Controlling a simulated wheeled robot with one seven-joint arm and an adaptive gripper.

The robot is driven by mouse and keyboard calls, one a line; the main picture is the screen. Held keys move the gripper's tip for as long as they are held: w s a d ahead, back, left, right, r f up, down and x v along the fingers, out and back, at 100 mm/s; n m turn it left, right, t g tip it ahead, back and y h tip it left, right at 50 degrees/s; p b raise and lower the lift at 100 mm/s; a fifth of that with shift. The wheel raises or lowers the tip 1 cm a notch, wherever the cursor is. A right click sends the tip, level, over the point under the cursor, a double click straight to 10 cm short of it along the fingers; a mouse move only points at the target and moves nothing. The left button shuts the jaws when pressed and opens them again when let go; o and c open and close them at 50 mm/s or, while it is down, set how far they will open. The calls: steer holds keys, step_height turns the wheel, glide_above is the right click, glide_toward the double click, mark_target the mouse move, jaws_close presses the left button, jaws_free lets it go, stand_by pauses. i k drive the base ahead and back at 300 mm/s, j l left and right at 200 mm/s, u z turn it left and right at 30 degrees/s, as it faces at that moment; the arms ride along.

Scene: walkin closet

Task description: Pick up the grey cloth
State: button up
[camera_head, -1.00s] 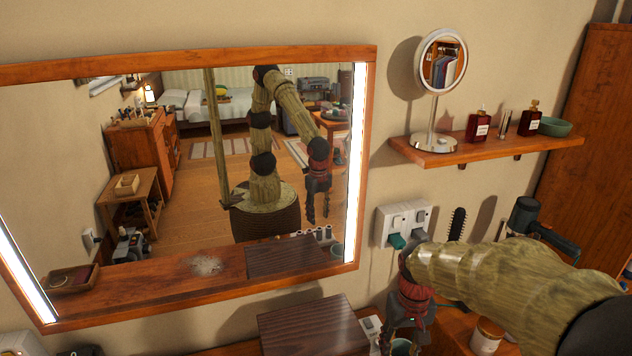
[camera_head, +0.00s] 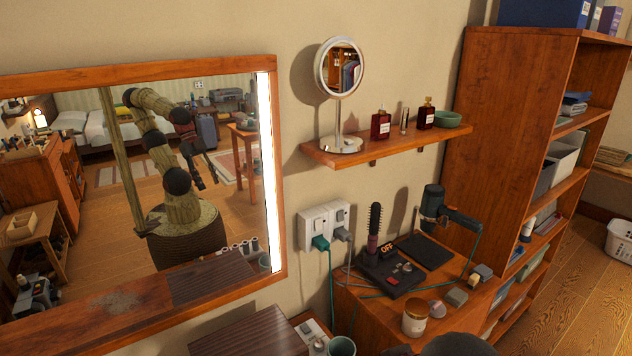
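I cannot make out a grey cloth for certain. A pale grey mottled patch (camera_head: 115,300) shows low in the wall mirror, over the wooden surface; I cannot tell whether it is cloth or a mark. My gripper (camera_head: 203,175) shows only as a small dark reflection in the mirror, at the end of my raised arm. Its fingers are too small to read, and I see nothing clearly held in it. A dark rounded piece at the bottom edge looks like part of my arm.
A wooden shelf (camera_head: 345,158) holds a round mirror and bottles. Below it, a wooden cabinet top (camera_head: 350,299) carries a hair dryer (camera_head: 445,212), brush, jar and cables. A tall shelf unit (camera_head: 508,110) stands right. Floor (camera_head: 570,270) shows free beyond it, near a white basket (camera_head: 622,240).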

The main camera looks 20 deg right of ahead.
mark_target(485, 273)
steer(key=z, duration=1.45)
steer(key=u, duration=2.25)
steer(key=z, duration=2.25)
steer(key=i+l+u, duration=0.1)
steer(key=l, duration=0.4)
steer(key=i+l+u, duration=0.15)
steer(key=l, duration=0.35)
steer(key=l+u, duration=0.1)
steer(key=l, duration=0.35)
